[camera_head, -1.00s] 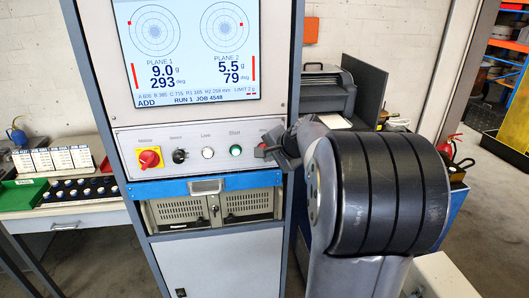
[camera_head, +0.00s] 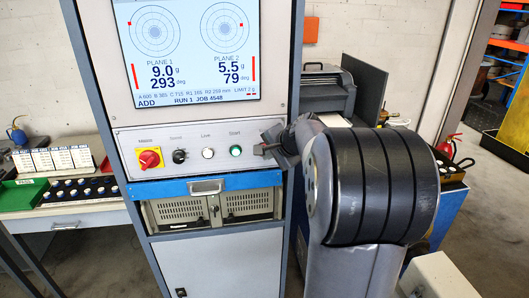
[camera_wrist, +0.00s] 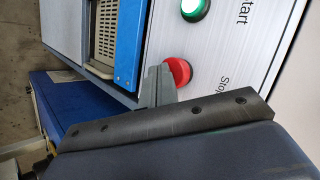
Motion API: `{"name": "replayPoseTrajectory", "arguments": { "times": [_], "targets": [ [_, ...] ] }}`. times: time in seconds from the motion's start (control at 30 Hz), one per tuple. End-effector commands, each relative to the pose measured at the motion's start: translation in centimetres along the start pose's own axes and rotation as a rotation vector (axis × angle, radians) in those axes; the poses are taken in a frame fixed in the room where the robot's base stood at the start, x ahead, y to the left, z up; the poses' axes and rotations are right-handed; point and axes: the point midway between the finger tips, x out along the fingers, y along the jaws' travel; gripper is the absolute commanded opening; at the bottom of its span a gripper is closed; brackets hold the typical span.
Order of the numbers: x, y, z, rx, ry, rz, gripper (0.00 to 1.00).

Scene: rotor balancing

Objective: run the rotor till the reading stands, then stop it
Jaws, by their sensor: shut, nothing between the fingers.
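The screen (camera_head: 189,50) on the balancing machine's cabinet reads plane 1 9.0 g, 293 deg and plane 2 5.5 g, 79 deg, with ADD and RUN 1 below. The red stop button (camera_wrist: 179,72) shows in the wrist view beside my fingertips. The green start button (camera_head: 236,151) is bright at its centre; it also shows in the wrist view (camera_wrist: 195,8). My gripper (camera_head: 262,149) is shut and empty, its tips at the stop button, which they hide in the head view. I cannot tell whether they touch it. The rotor is not clearly seen.
The panel (camera_head: 200,135) also carries a red and yellow main switch (camera_head: 149,158), a black selector (camera_head: 179,156) and a white lamp (camera_head: 208,153). A side table (camera_head: 60,218) with trays stands left.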

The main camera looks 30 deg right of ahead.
Motion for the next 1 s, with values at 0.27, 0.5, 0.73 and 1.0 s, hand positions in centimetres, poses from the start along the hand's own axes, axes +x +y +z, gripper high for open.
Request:
{"name": "replayPoseTrajectory", "arguments": {
  "times": [0.27,0.5,0.73,1.0],
  "targets": [
    [0.3,-0.2,-0.2,0.0,0.0,0.0,0.0],
    [0.3,-0.2,-0.2,0.0,0.001,0.0,0.0],
    [0.1,0.0,0.0,0.0,0.001,-0.001,0.0],
    [-0.8,0.7,0.6,0.0,0.001,-0.001,0.0]
  ]
}}
